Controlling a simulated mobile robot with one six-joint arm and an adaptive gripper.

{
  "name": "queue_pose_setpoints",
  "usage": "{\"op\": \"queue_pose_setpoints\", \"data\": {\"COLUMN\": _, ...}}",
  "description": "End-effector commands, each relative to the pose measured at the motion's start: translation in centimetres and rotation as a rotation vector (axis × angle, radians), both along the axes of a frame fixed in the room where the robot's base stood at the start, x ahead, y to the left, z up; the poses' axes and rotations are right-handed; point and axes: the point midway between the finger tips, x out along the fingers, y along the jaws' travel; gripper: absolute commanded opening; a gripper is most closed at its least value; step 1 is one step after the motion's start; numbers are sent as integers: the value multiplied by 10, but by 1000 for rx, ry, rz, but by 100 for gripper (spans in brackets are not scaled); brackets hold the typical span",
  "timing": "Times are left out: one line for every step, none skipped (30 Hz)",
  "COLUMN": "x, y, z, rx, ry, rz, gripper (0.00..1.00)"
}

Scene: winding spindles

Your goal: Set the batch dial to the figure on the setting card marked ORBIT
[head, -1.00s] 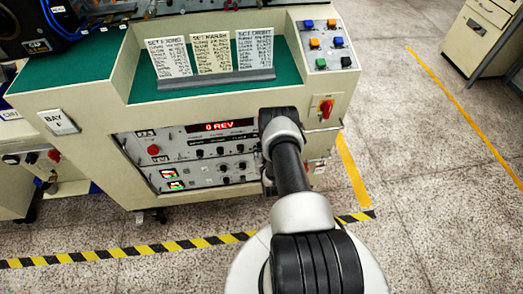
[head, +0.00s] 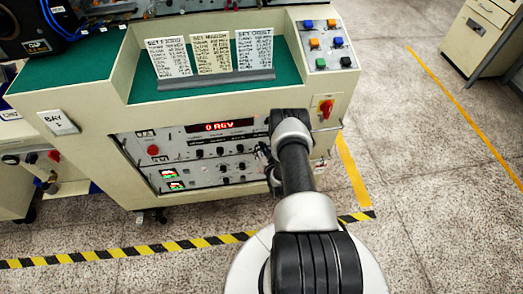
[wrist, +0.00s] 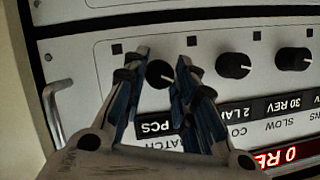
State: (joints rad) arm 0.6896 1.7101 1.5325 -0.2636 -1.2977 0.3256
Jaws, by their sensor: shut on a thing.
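The batch dial (wrist: 160,74) is a round black knob at the left of a row of knobs in the wrist view, where the panel appears upside down. My gripper (wrist: 158,62) has a finger on each side of it and is shut on it. The dial's label, ending in "ATCH", and its "PCS" window (wrist: 157,127) are partly covered by the fingers; its figure is hidden. The ORBIT setting card (head: 254,50) is the rightmost of three cards on the console's green shelf; its small lines are too fine to read.
The other cards (head: 168,58) (head: 211,54) lean beside it. More knobs (wrist: 233,65) (wrist: 294,61) sit to the right in the wrist view. A red display (head: 218,127) reads "0 REV". A metal handle (wrist: 53,114) and a red switch (head: 326,107) stand near the arm.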

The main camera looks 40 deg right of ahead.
Motion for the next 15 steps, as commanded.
{"op": "queue_pose_setpoints", "data": {"x": -1, "y": -2, "z": -1, "rx": 37, "ry": -22, "rz": -2, "gripper": 2}}
{"op": "queue_pose_setpoints", "data": {"x": -1, "y": -2, "z": -1, "rx": 62, "ry": -38, "rz": -3, "gripper": 2}}
{"op": "queue_pose_setpoints", "data": {"x": -1, "y": -2, "z": -1, "rx": 95, "ry": -57, "rz": -2, "gripper": 2}}
{"op": "queue_pose_setpoints", "data": {"x": -2, "y": -2, "z": -1, "rx": 119, "ry": -72, "rz": -2, "gripper": 2}}
{"op": "queue_pose_setpoints", "data": {"x": -2, "y": -2, "z": -2, "rx": 143, "ry": -87, "rz": -3, "gripper": 2}}
{"op": "queue_pose_setpoints", "data": {"x": -2, "y": -2, "z": -2, "rx": 176, "ry": -106, "rz": -2, "gripper": 2}}
{"op": "queue_pose_setpoints", "data": {"x": -2, "y": -2, "z": -2, "rx": 200, "ry": -122, "rz": -2, "gripper": 2}}
{"op": "queue_pose_setpoints", "data": {"x": -2, "y": -3, "z": -2, "rx": 223, "ry": -138, "rz": -2, "gripper": 2}}
{"op": "queue_pose_setpoints", "data": {"x": -2, "y": -2, "z": -2, "rx": 256, "ry": -158, "rz": -1, "gripper": 2}}
{"op": "queue_pose_setpoints", "data": {"x": -2, "y": -2, "z": -2, "rx": 280, "ry": -171, "rz": -2, "gripper": 2}}
{"op": "queue_pose_setpoints", "data": {"x": -2, "y": -2, "z": -2, "rx": 304, "ry": -186, "rz": 0, "gripper": 2}}
{"op": "queue_pose_setpoints", "data": {"x": -2, "y": -3, "z": -2, "rx": 334, "ry": -204, "rz": -2, "gripper": 2}}
{"op": "queue_pose_setpoints", "data": {"x": -3, "y": -3, "z": -3, "rx": 357, "ry": -218, "rz": -1, "gripper": 2}}
{"op": "queue_pose_setpoints", "data": {"x": -2, "y": -3, "z": -3, "rx": 379, "ry": -232, "rz": -1, "gripper": 2}}
{"op": "queue_pose_setpoints", "data": {"x": -2, "y": -3, "z": -3, "rx": 407, "ry": -249, "rz": -1, "gripper": 2}}
